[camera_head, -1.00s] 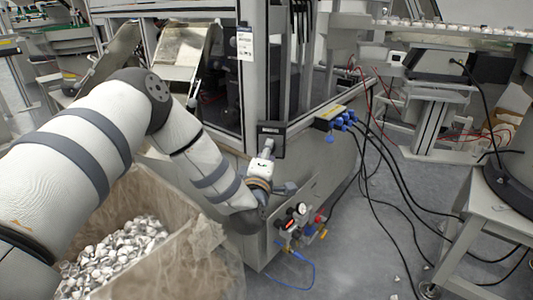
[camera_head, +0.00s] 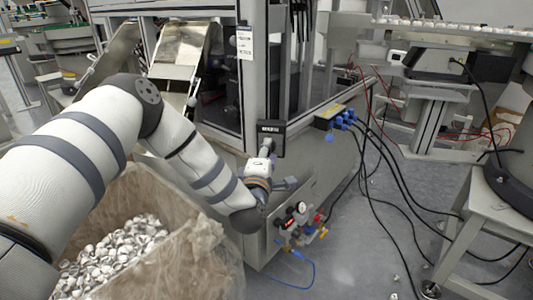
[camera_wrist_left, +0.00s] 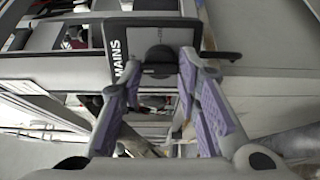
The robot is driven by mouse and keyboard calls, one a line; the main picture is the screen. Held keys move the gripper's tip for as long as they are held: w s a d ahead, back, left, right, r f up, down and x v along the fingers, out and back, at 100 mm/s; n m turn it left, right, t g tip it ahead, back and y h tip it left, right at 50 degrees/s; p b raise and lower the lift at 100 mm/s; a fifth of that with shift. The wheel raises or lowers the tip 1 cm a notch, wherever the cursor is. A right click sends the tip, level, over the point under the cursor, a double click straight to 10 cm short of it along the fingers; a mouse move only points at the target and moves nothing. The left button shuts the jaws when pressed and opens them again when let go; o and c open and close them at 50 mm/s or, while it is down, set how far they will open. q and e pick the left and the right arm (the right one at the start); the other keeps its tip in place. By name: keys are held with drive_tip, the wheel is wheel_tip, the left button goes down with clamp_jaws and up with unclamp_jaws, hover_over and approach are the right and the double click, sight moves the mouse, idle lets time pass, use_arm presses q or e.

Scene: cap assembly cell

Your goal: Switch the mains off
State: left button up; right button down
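The mains switch is a dark box (camera_head: 271,137) on the corner post of the machine in the head view. My left gripper (camera_head: 266,150) is right in front of the box. In the left wrist view its two fingers (camera_wrist_left: 160,64) are apart, one on each side of the knob. I cannot tell whether they touch it, or the knob's setting. My right gripper is not in view.
A blue-plugged connector block (camera_head: 338,118) with black cables is right of the switch. A valve set with gauges (camera_head: 299,222) is below. A lined bin (camera_head: 192,238) of small metallic parts stands under my left arm.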

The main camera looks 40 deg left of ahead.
use_arm(q)
drive_tip(key=o, duration=0.3)
drive_tip(key=shift+o, duration=0.2)
drive_tip(key=v, duration=1.2)
drive_tip(key=shift+d, duration=0.1)
